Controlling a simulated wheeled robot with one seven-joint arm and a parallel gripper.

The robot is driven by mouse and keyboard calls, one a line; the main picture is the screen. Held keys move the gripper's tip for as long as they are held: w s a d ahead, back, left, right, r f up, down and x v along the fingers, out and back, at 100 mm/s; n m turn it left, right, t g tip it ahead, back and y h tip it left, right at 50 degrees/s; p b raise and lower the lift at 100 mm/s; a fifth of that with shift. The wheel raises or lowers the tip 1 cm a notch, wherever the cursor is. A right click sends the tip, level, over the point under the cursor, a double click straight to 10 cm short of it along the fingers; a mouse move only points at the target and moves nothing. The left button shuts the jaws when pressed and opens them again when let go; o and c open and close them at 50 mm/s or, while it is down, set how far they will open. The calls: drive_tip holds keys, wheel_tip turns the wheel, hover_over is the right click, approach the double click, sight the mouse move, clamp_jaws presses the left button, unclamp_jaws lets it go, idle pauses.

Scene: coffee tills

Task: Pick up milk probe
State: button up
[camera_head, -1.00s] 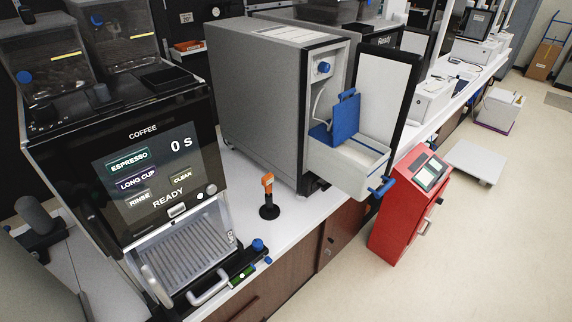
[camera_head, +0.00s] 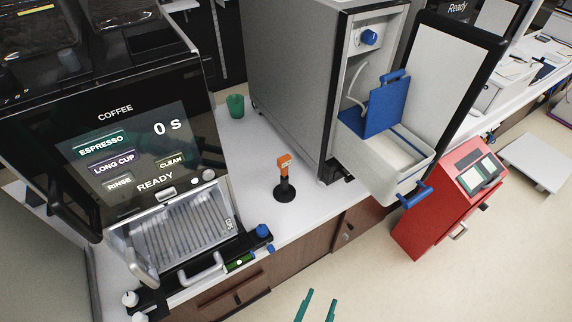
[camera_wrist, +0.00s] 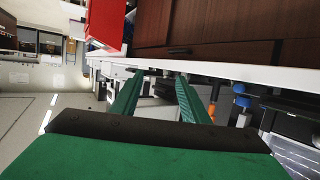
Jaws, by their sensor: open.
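The milk probe (camera_head: 284,180), with an orange head and a dark stem and base, stands upright on the white counter between the coffee machine and the grey cabinet. In the wrist view a small orange part, probably its head (camera_wrist: 212,110), shows right of the fingers, partly hidden. My gripper (camera_head: 317,306) shows as two green fingertips at the bottom edge of the head view, below and right of the probe and apart from it. In the wrist view the gripper (camera_wrist: 160,78) is open, with nothing held between its fingers.
The coffee machine (camera_head: 140,150) stands left of the probe. The grey cabinet (camera_head: 290,80) is behind right, with its door and drawer (camera_head: 385,170) open. A green cup (camera_head: 236,106) stands behind the probe. A red unit (camera_head: 450,200) is on the right; floor in front is clear.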

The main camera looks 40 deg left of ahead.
drive_tip(key=w+a+n+y, duration=0.1)
drive_tip(key=w+a, duration=0.5)
drive_tip(key=w, duration=0.1)
drive_tip(key=g, duration=0.1)
approach(288, 163)
drive_tip(key=w+f, duration=0.1)
drive_tip(key=a+f, duration=0.1)
drive_tip(key=w+f, duration=0.1)
drive_tip(key=f, duration=0.1)
drive_tip(key=shift+w+a, duration=0.2)
drive_tip(key=shift+w, duration=0.1)
drive_tip(key=shift+w+a+r+g, duration=0.1)
drive_tip(key=shift+w+a+g, duration=0.05)
drive_tip(key=shift+g, duration=0.15)
drive_tip(key=x, duration=1)
drive_tip(key=shift+w+a, duration=0.2)
drive_tip(key=shift+a, duration=0.1)
drive_tip(key=c, duration=1)
